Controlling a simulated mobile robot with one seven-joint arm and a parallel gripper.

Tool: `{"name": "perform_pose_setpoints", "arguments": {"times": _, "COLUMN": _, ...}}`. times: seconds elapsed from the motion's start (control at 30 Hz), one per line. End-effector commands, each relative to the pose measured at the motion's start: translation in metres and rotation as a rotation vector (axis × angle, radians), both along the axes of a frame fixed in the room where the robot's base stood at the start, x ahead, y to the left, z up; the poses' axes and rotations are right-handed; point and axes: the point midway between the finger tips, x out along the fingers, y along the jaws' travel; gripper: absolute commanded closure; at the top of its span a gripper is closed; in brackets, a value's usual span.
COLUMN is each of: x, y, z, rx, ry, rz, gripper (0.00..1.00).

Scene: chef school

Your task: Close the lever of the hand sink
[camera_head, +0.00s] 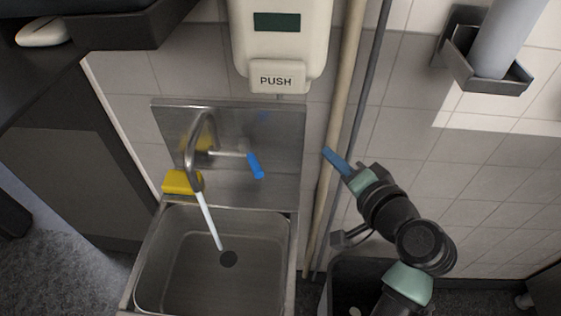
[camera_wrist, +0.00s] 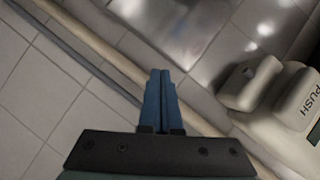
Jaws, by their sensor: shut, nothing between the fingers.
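The hand sink (camera_head: 216,262) is a steel basin with a steel back panel on the tiled wall. A curved metal faucet (camera_head: 191,150) rises over it, and a white stream of water (camera_head: 209,222) runs from it toward the drain. The lever (camera_head: 255,165) has a blue end and points to the right and down from the faucet. My gripper (camera_head: 330,155) is to the right of the lever, beyond the pipes, apart from it. Its blue fingers are pressed together and empty, as the wrist view also shows (camera_wrist: 161,90). The lever is not identifiable in the wrist view.
A soap dispenser (camera_head: 278,40) marked PUSH hangs above the sink; it shows at right in the wrist view (camera_wrist: 285,100). Vertical pipes (camera_head: 340,92) run between sink and gripper. A yellow object (camera_head: 181,182) sits at the basin's back-left edge. A wall holder (camera_head: 487,75) is at upper right.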

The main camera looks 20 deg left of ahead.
Motion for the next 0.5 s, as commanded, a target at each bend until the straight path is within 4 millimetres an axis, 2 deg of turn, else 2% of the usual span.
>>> {"name": "perform_pose_setpoints", "arguments": {"times": 0.03, "x": -0.009, "y": 0.001, "z": -0.024, "rx": 0.116, "ry": 0.084, "rz": 0.033, "gripper": 1.00}}
{"name": "perform_pose_setpoints", "arguments": {"times": 0.13, "x": -0.027, "y": 0.003, "z": -0.047, "rx": 0.338, "ry": 0.203, "rz": 0.092, "gripper": 1.00}}
{"name": "perform_pose_setpoints", "arguments": {"times": 0.3, "x": -0.046, "y": -0.002, "z": -0.061, "rx": 0.602, "ry": 0.306, "rz": 0.147, "gripper": 1.00}}
{"name": "perform_pose_setpoints", "arguments": {"times": 0.5, "x": -0.050, "y": -0.001, "z": -0.062, "rx": 0.703, "ry": 0.333, "rz": 0.167, "gripper": 1.00}}
